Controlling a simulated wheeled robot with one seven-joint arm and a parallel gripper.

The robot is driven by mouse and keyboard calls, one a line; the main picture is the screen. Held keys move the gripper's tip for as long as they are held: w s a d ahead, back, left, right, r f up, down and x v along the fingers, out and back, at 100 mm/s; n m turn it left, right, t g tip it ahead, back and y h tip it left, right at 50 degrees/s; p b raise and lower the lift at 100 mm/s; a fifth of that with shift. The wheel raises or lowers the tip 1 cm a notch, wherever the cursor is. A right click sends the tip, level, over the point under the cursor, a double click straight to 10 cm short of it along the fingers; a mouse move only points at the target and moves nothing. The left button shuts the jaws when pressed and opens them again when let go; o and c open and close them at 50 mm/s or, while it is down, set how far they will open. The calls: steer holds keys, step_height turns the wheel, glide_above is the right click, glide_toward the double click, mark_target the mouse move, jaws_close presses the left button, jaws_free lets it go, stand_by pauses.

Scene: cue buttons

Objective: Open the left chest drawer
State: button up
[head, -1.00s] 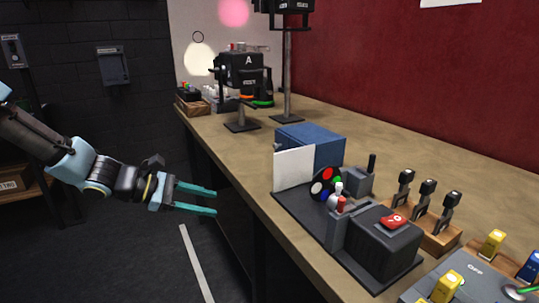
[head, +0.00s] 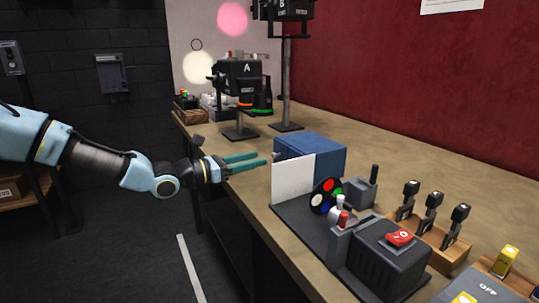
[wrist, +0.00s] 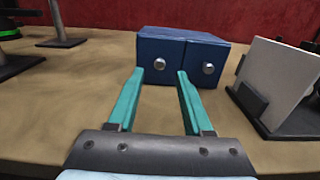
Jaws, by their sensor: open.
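The chest is a blue box (head: 322,152) on the bench, partly hidden in the head view by a white panel. In the wrist view its front shows two drawers side by side. The left drawer (wrist: 147,52) has a round silver knob (wrist: 159,64), and the right drawer (wrist: 200,55) has a similar knob (wrist: 208,68). Both drawers look shut. My gripper (head: 256,158) is open and empty, over the bench edge and pointing at the chest. In the wrist view its teal fingertips (wrist: 160,75) are short of the front, the left one near the left knob.
A white panel (wrist: 271,78) in a black holder stands close on the right of the chest. A lamp stand (head: 240,132) stands behind on the left. The wooden bench top (wrist: 90,90) is clear left of the chest.

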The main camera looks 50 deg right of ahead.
steer(key=shift+p+x, duration=0.35)
steer(key=shift+x, duration=2.3)
steer(key=shift+c, duration=0.4)
jaws_close()
